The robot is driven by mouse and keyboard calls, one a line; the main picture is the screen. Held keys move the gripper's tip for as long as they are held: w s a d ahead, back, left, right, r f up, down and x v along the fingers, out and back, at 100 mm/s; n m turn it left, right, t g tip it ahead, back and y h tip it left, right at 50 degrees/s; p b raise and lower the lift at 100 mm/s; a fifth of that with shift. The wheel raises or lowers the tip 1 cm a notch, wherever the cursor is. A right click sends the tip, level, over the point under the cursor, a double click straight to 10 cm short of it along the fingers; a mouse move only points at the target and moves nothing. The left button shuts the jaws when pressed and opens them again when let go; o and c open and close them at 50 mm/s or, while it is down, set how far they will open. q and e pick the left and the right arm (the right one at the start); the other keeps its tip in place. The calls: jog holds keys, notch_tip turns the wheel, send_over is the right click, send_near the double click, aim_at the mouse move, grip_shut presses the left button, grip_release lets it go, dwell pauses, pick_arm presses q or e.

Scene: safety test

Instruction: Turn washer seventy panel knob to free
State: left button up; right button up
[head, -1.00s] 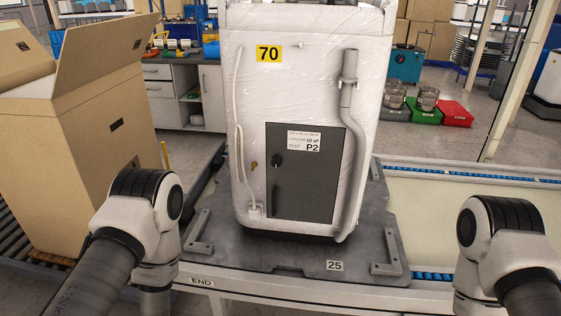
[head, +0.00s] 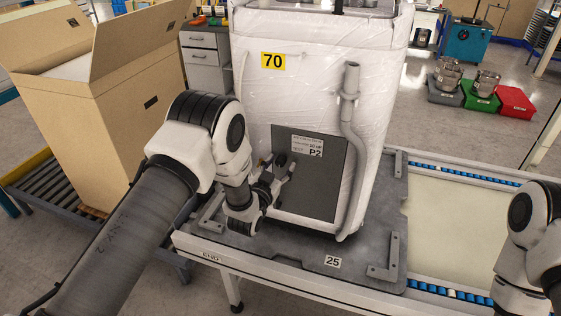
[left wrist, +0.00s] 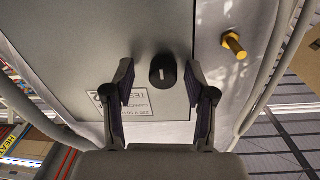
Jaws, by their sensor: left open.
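The washer (head: 310,75) wears a yellow label reading 70 and stands upright on a dark plate. Its dark grey panel (head: 312,185) carries a white P2 label. In the left wrist view the black round knob (left wrist: 163,70) with a light pointer line sits on the panel (left wrist: 90,50), between the fingertips of my left gripper (left wrist: 160,75). The fingers are open, one on each side of the knob with gaps. In the head view my left gripper (head: 277,172) is in front of the panel's left edge and hides the knob. My right gripper is out of view; only its arm shows.
A brass fitting (left wrist: 233,44) sticks out beside the panel, close to the knob. A grey hose (head: 352,130) hangs at the washer's right. Brackets stand on the plate (head: 300,250) marked 25. A large cardboard box (head: 130,110) stands to the left.

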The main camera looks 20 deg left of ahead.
pick_arm(q)
jog(key=shift+a+r, duration=0.1)
jog(key=shift+a, duration=0.2)
jog(key=shift+d, duration=0.1)
grip_shut()
jog(key=n+b, duration=0.2)
jog(key=n, duration=0.1)
jog(key=shift+f+b, duration=0.25)
jog(key=shift+b, duration=0.1)
jog(key=n+b, duration=0.3)
jog(key=n, duration=0.3)
jog(key=n+b, duration=0.2)
jog(key=n, duration=0.2)
jog(key=shift+d+n+t+y, duration=0.1)
jog(key=shift+n+t+y, duration=0.2)
jog(key=shift+n+y, duration=0.1)
jog(key=n+b, duration=0.1)
jog(key=n, duration=0.4)
jog(key=shift+r, duration=0.15)
